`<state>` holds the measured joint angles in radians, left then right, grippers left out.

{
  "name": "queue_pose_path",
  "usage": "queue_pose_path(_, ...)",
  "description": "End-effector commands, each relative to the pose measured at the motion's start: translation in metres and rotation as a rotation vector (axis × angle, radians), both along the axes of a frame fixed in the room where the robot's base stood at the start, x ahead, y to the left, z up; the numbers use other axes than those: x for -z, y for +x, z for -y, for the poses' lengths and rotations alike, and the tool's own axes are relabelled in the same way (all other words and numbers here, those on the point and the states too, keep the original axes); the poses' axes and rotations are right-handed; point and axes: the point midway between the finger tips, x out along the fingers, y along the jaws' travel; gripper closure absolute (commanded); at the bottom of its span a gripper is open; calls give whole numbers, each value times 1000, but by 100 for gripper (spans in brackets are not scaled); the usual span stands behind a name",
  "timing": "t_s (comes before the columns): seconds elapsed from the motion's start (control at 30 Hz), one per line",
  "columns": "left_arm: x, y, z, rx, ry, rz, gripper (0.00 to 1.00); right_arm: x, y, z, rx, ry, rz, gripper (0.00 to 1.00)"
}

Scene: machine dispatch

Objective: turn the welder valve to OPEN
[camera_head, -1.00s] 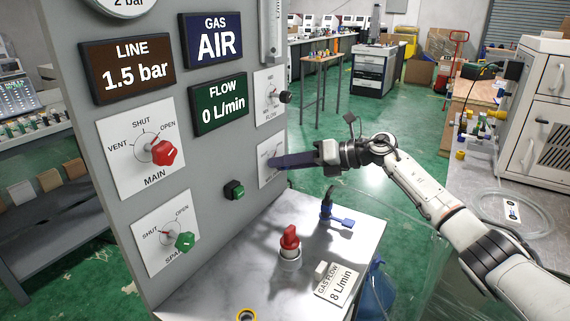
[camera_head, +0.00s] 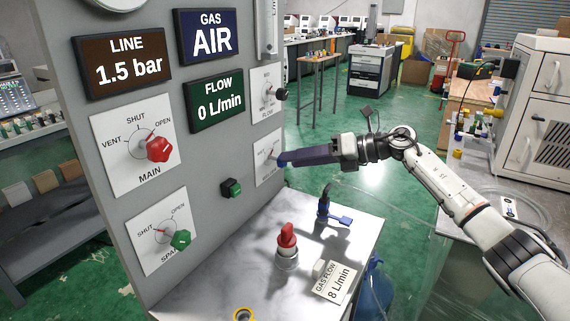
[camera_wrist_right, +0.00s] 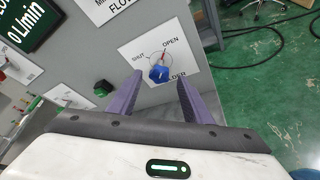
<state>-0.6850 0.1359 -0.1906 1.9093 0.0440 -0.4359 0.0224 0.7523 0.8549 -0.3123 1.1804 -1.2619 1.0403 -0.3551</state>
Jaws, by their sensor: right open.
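The welder valve is a blue knob (camera_wrist_right: 160,73) on a white plate (camera_wrist_right: 190,62) marked SHUT and OPEN. In the right wrist view its red pointer leads up from the knob toward the OPEN label. In the head view the welder plate (camera_head: 266,158) is low on the panel's right side, and the blue knob (camera_head: 283,160) shows at my fingertips. My right gripper (camera_head: 291,159) is open at the knob, with its purple fingers on either side of it in the right wrist view (camera_wrist_right: 160,80). Contact cannot be told. My left gripper is not in view.
The grey panel also carries a red MAIN knob (camera_head: 159,149), a green SPARE knob (camera_head: 180,240), a black FLOW knob (camera_head: 281,94) and a green button (camera_head: 231,188). Below, the shelf (camera_head: 210,290) bears a red-capped valve (camera_head: 287,240) and a blue-handled one (camera_head: 330,217).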

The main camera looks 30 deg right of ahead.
Motion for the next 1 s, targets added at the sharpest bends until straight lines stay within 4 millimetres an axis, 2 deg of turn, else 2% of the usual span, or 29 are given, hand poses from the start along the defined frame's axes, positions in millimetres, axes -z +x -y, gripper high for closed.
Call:
queue_pose_path(0.1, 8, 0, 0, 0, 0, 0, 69, -4, -17, 17, 1, -4, -2, 55)
queue_pose_path(0.33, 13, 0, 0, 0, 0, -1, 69, -14, -37, 35, -1, -1, -3, 55)
queue_pose_path(1.0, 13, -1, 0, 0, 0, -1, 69, -17, -39, 38, -2, 0, -2, 55)
